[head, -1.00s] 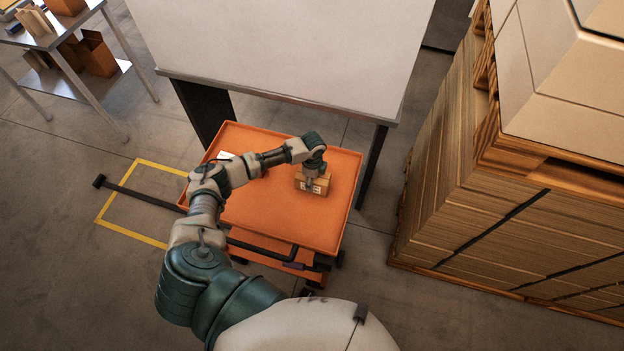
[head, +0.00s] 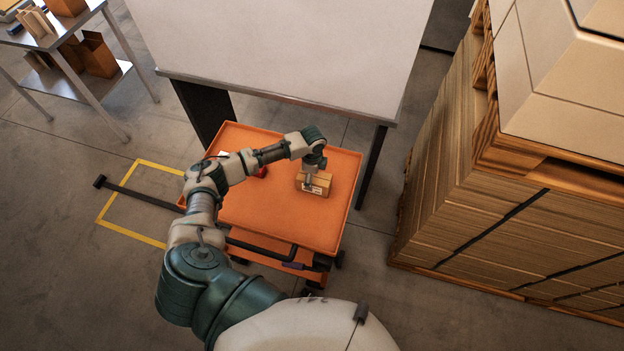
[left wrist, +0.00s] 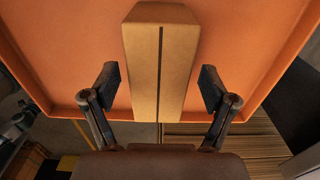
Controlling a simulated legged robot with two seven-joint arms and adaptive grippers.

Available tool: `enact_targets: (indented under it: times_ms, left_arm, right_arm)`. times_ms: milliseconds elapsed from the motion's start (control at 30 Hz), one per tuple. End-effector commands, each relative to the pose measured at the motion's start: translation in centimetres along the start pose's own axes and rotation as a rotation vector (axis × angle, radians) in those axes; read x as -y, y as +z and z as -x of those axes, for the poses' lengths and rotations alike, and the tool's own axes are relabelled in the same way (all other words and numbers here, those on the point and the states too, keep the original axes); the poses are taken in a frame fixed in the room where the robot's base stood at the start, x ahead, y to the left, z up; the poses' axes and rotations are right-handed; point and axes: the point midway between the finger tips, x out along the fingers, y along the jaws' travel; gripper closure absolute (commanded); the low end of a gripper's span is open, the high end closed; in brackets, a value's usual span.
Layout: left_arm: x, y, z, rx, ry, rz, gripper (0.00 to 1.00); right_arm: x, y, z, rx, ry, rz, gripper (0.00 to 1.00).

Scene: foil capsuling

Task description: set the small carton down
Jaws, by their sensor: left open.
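The small carton (head: 318,188) is a brown box with a white label on its near side. It rests on the orange top of the cart (head: 270,222), right of the middle. My left gripper (head: 309,181) is directly above and at the carton, pointing down. In the left wrist view the carton (left wrist: 145,70) shows its taped top between the two spread fingers of my left gripper (left wrist: 158,85), with a gap on each side. My left gripper is open and holds nothing. My right gripper is not in view.
A red item (head: 263,172) lies on the cart, partly behind my left arm. A large white-topped table (head: 290,45) stands behind the cart. Pallets of stacked cardboard (head: 500,210) stand at right. A shelf table (head: 90,40) is at the far left.

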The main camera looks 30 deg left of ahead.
Motion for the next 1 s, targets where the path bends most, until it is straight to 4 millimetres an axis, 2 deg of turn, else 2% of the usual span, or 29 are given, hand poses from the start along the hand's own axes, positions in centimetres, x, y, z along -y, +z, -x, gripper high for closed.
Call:
enact_targets:
  times_ms: [200,400,600,1000]
  left_arm:
    - [0.1,0.1,5.1,-0.001,-0.003,0.0,0.15]
    - [0.1,0.1,8.1,-0.002,-0.001,0.001,0.15]
    - [0.1,0.1,9.0,0.0,0.0,0.0,0.15]
    - [0.0,0.1,9.0,0.0,0.0,0.001,0.15]
  right_arm:
    - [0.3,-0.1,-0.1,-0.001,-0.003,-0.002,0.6]
    - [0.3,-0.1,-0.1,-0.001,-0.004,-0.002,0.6]
    - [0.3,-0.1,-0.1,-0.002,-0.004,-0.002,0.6]
    - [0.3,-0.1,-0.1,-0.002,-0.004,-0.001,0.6]
